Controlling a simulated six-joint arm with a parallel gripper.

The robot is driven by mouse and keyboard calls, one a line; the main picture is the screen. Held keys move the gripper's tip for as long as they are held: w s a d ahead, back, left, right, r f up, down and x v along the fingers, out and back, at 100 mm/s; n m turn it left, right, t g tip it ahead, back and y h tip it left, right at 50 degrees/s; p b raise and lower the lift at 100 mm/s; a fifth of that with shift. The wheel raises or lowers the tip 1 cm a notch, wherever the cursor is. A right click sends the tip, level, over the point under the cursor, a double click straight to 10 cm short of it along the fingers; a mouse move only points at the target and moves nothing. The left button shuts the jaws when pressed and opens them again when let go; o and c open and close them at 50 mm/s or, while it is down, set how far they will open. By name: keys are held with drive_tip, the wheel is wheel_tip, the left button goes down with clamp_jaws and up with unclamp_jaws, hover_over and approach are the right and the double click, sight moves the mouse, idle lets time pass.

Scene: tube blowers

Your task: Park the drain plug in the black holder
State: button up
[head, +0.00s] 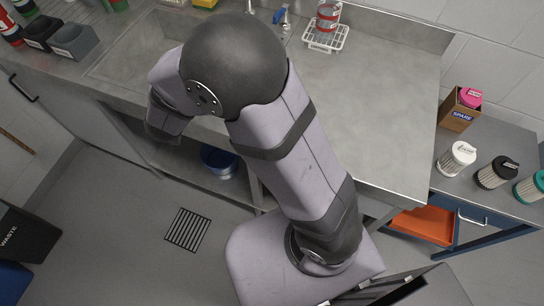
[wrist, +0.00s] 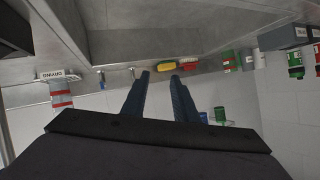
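The black holder (head: 42,31) is a small open-topped box at the back left of the counter in the head view, beside a similar grey one. I cannot make out the drain plug in either view. My arm covers part of the sink (head: 125,62) in the head view, and my gripper is hidden there. In the wrist view my gripper (wrist: 160,76) shows two dark blue fingers, apart, with nothing visible between them. They point toward the back of the counter, with the yellow and red items beyond their tips.
A grey holder (head: 75,42) stands right of the black one. A white rack (head: 326,38) with a red-banded container stands at the back. A side bench (head: 485,210) at right holds filters and a SPARE box (head: 460,110). The counter's right half (head: 385,115) is clear.

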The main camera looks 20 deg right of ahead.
drive_tip(key=s+f+n+g+y, duration=0.1)
drive_tip(key=s+n+g+y, duration=0.1)
drive_tip(key=s, duration=0.1)
drive_tip(key=s+f+n+g+y, duration=0.1)
drive_tip(key=s+f+n+y, duration=0.1)
drive_tip(key=s, duration=0.1)
drive_tip(key=s+d+f+n+g+y, duration=0.1)
drive_tip(key=s+f+g+y, duration=0.1)
drive_tip(key=s, duration=0.1)
drive_tip(key=shift+s+n+g, duration=0.3)
drive_tip(key=shift+n, duration=0.1)
drive_tip(key=s+d+f+n+g+h, duration=0.1)
drive_tip(key=s+d+g, duration=0.2)
drive_tip(key=s, duration=0.6)
drive_tip(key=s+d+f+n+g, duration=0.1)
drive_tip(key=s+d+g, duration=0.2)
drive_tip(key=s+d, duration=0.4)
drive_tip(key=shift+s+d+f+g+h, duration=0.3)
drive_tip(key=shift+s+h, duration=0.1)
drive_tip(key=shift+s, duration=0.6)
